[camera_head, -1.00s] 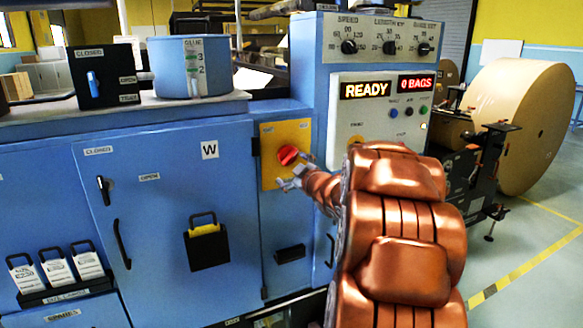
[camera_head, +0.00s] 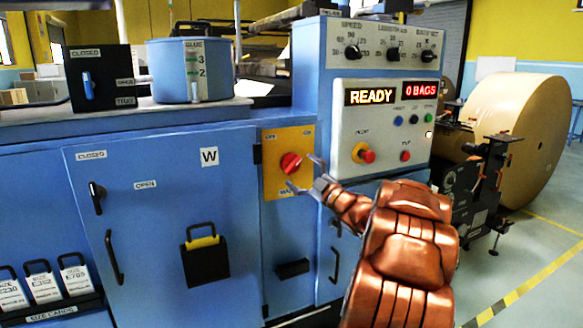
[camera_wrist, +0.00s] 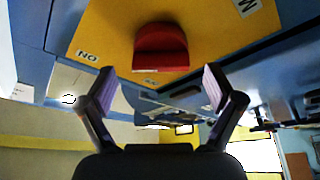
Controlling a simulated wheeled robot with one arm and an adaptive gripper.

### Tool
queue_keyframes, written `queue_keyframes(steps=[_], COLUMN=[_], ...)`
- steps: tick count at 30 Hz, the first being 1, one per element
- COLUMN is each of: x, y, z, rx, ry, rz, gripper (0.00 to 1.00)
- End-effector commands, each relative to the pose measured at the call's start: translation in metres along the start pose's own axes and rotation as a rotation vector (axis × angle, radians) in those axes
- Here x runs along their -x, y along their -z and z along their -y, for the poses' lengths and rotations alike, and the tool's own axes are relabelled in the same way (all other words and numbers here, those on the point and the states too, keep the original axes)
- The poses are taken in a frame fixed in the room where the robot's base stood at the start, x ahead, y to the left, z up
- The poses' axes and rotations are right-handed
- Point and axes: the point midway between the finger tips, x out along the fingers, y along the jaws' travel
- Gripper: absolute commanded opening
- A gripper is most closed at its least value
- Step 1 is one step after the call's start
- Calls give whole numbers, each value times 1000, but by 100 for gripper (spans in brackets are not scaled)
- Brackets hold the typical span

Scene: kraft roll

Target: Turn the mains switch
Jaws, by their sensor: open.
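The mains switch is a red rotary knob (camera_head: 291,163) on a yellow plate (camera_head: 273,182) on the front of the blue machine. In the wrist view the red knob (camera_wrist: 160,47) stands out from the yellow plate (camera_wrist: 205,25), near an "ON" label. My gripper (camera_head: 304,173) is just right of the knob in the head view, with its fingers spread. In the wrist view my open gripper (camera_wrist: 158,88) has nothing between its fingers. The knob lies ahead of the fingertips, and they appear apart from it.
A control panel (camera_head: 380,130) with a "READY" display and several buttons is right of the plate. A blue cabinet door (camera_head: 150,260) is on the left. A large kraft roll (camera_head: 520,130) stands at the right. Open floor (camera_head: 540,260) shows at lower right.

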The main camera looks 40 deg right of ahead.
Motion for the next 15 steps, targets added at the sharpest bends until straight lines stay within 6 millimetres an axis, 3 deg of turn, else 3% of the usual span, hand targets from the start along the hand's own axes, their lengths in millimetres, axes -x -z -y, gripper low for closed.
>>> queue_keyframes(steps=[6,15], x=[-26,-36], y=[2,1], z=[2,2], rx=[-2,-3], ry=[2,2], rz=[-5,-2], gripper=[92,92])
